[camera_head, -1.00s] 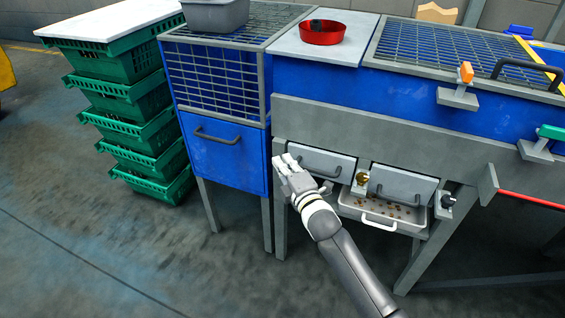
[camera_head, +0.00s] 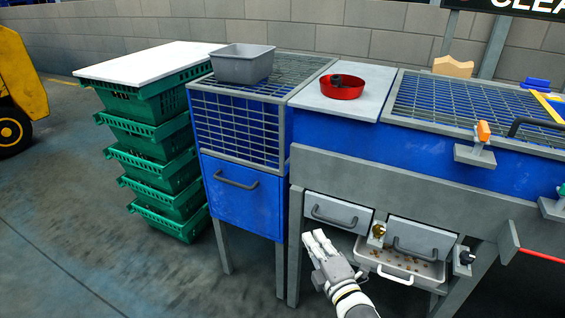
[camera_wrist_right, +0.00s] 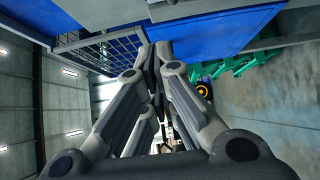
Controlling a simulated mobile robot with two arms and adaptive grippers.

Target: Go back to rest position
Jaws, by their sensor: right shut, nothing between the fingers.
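Only the gripper and wrist of my right arm show in the head view. My left gripper is not in view.
The workstation has a grey front frame (camera_head: 400,185), a drawer front (camera_head: 338,212) and a pulled-out tray (camera_head: 415,277). A red bowl (camera_head: 342,91) and a grey bin (camera_head: 243,66) stand on top. Green crates (camera_head: 155,140) are stacked left.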

